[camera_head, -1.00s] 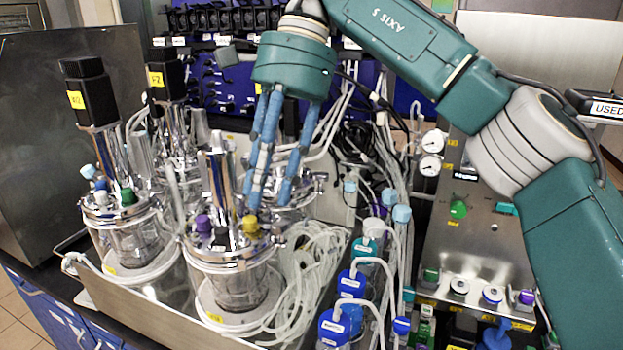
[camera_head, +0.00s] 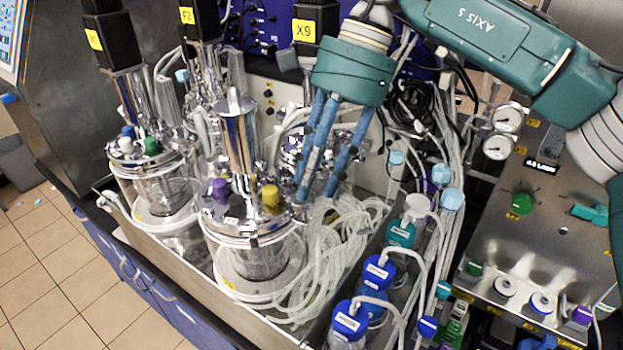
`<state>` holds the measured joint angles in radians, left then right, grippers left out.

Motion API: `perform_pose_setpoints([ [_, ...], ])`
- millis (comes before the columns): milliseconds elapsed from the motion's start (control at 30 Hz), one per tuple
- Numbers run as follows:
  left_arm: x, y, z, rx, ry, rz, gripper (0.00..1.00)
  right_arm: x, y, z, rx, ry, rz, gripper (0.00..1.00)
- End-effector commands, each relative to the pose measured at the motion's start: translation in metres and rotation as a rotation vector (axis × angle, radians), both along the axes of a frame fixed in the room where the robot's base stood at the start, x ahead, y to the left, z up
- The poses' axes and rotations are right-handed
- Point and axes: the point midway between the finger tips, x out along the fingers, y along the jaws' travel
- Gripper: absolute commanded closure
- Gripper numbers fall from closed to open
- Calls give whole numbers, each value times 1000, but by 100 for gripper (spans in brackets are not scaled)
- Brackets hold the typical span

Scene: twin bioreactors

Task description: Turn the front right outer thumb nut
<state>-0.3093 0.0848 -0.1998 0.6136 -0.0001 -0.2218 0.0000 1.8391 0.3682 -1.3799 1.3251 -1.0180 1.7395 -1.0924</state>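My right gripper (camera_head: 315,195) has long blue fingers and comes down from the upper right. Its fingertips are spread apart, beside the right edge of the front-centre vessel's metal lid. I see nothing clearly held between them. The front-centre glass vessel (camera_head: 262,262) has a steel lid (camera_head: 238,222) with a purple cap (camera_head: 219,189) and a yellow cap (camera_head: 271,199). Small steel fittings sit on the lid rim near the fingertips. The thumb nut is too small to pick out among them, and I cannot tell contact. My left gripper is not in view.
Another vessel (camera_head: 160,195) stands to the left, with more behind. Coiled clear tubing (camera_head: 335,240) lies right of the front-centre vessel. Blue-capped bottles (camera_head: 350,318) with tubes stand at the front right. A steel panel (camera_head: 545,250) with gauges is at the right.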

Motion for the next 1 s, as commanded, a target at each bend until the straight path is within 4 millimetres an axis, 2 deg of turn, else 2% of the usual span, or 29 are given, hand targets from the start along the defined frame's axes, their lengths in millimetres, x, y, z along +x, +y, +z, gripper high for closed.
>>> perform_pose_setpoints([
  [100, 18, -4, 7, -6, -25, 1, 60, -3, 4, -11, -1, 0, 0, 66],
  [200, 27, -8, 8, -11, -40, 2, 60, -4, 6, -17, -1, -1, 0, 66],
  [500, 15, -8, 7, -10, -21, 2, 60, -4, 6, -19, 0, -1, 0, 66],
  [667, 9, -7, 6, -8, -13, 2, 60, -4, 7, -19, 1, -1, -1, 98],
  [700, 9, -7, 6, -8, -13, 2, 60, -4, 7, -19, 1, -3, -1, 100],
  [1000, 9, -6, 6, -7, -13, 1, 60, -3, 7, -18, 4, -5, -8, 100],
])
